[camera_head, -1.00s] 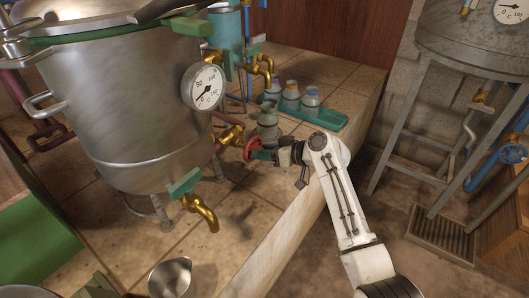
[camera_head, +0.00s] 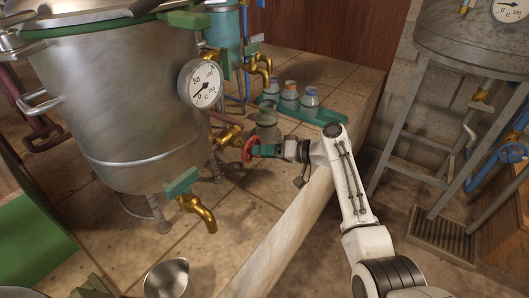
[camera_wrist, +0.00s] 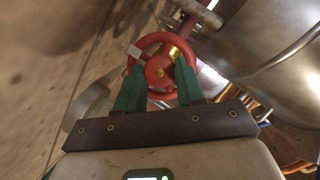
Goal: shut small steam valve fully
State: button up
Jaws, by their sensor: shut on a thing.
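The small steam valve has a red handwheel (camera_head: 250,149) on a brass body (camera_head: 229,136), low beside the big steel still (camera_head: 130,105). A small white tag shows at the wheel's upper left.
A brass tap with a green handle (camera_head: 195,205) sticks out of the still's front, left of my gripper. Bottles stand in a green tray (camera_head: 330,117) behind. A grey-green jar (camera_head: 266,124) is just behind the wheel.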

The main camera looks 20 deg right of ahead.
dwell(0.3)
jog(key=o, duration=1)
jog(key=shift+o, duration=0.2)
jog(key=shift+d, duration=0.1)
jog(key=p+v, duration=0.2)
jog(key=v, duration=0.8)
jog(key=shift+s+d, duration=0.25)
jog(key=shift+d, duration=0.05)
